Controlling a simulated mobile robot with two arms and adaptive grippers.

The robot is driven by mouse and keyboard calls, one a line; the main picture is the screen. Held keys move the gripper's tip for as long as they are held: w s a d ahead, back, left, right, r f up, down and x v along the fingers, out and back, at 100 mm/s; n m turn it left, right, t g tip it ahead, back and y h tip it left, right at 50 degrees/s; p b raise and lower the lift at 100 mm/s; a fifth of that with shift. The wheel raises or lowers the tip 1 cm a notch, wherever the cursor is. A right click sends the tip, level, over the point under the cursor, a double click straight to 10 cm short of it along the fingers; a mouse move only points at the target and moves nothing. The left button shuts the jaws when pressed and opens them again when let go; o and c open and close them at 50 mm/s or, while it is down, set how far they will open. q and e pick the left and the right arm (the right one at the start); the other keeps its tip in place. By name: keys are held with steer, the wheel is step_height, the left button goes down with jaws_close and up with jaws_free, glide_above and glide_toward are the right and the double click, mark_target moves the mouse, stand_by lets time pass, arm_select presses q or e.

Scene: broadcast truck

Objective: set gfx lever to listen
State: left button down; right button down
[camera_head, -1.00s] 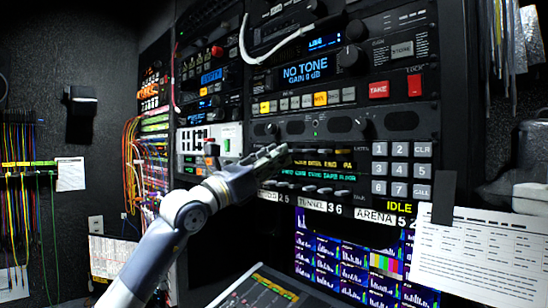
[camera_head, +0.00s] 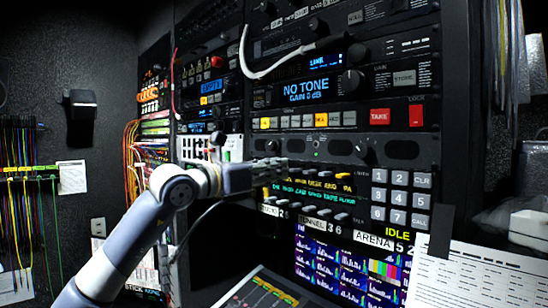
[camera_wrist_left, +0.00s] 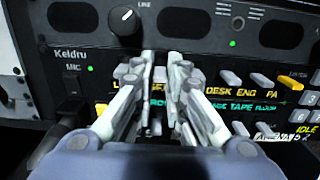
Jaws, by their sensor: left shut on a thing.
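The intercom panel (camera_head: 345,151) has a row of small levers above lit name labels. In the left wrist view the panel (camera_wrist_left: 70,54) reads Keldru, and labels DESK, ENG and PA show to the right of my fingers. My left gripper (camera_head: 278,171) is at the left part of the upper lever row. In the left wrist view the gripper (camera_wrist_left: 160,82) is closed in on a lever between its fingers. The fingers hide most of that lever and much of its label, so I cannot read its name or tell its position.
A keypad (camera_head: 400,195) is right of the levers, and a second lever row (camera_head: 325,212) runs below. Red TAKE (camera_head: 380,117) and LOCK buttons sit above. Paper sheets (camera_head: 475,265) hang at the lower right. A sloped console (camera_head: 262,290) stands below.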

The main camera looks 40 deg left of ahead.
arm_select(q)
step_height(320, 180, up, 2)
steer(key=g+p, duration=0.2)
steer(key=p, duration=0.2)
steer(key=shift+g+p, duration=0.3)
steer(key=shift+p, duration=0.05)
steer(key=shift+w+r+g+p, duration=0.1)
steer(key=shift+g+p, duration=0.4)
steer(key=shift+p, duration=0.15)
steer(key=shift+w+r+g+p, duration=0.15)
steer(key=shift+g+p, duration=0.35)
steer(key=shift+g, duration=0.4)
steer(key=c, duration=1.9)
jaws_free()
steer(key=shift+w, duration=0.1)
steer(key=d+v, duration=0.1)
steer(key=v, duration=1)
steer(key=shift+s+a+r, duration=0.35)
steer(key=shift+r, duration=0.05)
